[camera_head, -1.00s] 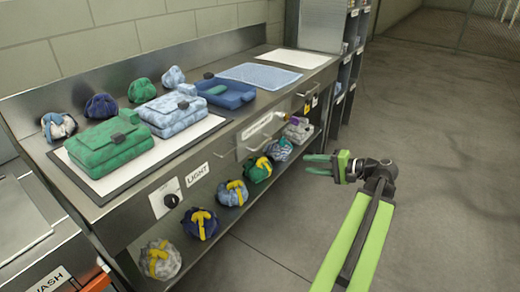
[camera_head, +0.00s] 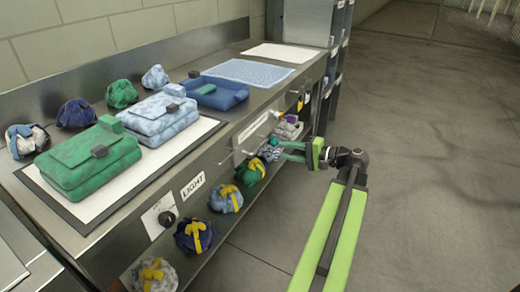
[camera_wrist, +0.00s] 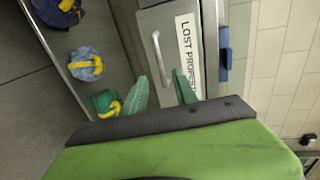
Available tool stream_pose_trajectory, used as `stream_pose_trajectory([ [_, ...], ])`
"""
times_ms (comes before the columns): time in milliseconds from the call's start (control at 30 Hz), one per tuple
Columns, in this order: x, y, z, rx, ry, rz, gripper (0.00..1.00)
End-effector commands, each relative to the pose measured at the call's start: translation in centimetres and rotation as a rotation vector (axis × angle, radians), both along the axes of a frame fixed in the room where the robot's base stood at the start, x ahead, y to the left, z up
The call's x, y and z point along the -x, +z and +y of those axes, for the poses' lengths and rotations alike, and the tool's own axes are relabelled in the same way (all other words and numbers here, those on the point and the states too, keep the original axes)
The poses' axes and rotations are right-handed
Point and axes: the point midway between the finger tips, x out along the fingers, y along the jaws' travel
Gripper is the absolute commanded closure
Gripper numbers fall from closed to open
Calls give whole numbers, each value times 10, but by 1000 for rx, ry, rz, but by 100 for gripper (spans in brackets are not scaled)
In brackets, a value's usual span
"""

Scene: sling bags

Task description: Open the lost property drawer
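The lost property drawer (camera_head: 251,131) is in the front of the steel counter and looks shut. Its label (camera_wrist: 187,48) and upright-looking bar handle (camera_wrist: 157,52) show clearly in the wrist view; in the head view the handle (camera_head: 246,150) is small. My gripper (camera_head: 282,151) is in front of the drawer, to the right of the handle in the head view. In the wrist view its two green fingers (camera_wrist: 162,92) are apart with nothing between them, and the handle lies beyond them. I see no contact with the handle.
A green bag (camera_head: 84,160) and a pale blue bag (camera_head: 158,118) lie on the counter mat. A blue tray (camera_head: 218,94) sits behind them. Several small bundles with yellow straps, such as a green one (camera_head: 250,172), are on the lower shelf near my gripper. The floor (camera_head: 420,160) at right is clear.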

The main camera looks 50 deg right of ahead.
Motion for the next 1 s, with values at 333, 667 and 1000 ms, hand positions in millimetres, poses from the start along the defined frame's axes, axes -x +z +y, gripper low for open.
stream_pose_trajectory([
  [333,-81,-20,19,0,1,1,66],
  [667,-111,-25,27,1,-3,1,66],
  [1000,-111,-24,26,1,-4,0,81],
])
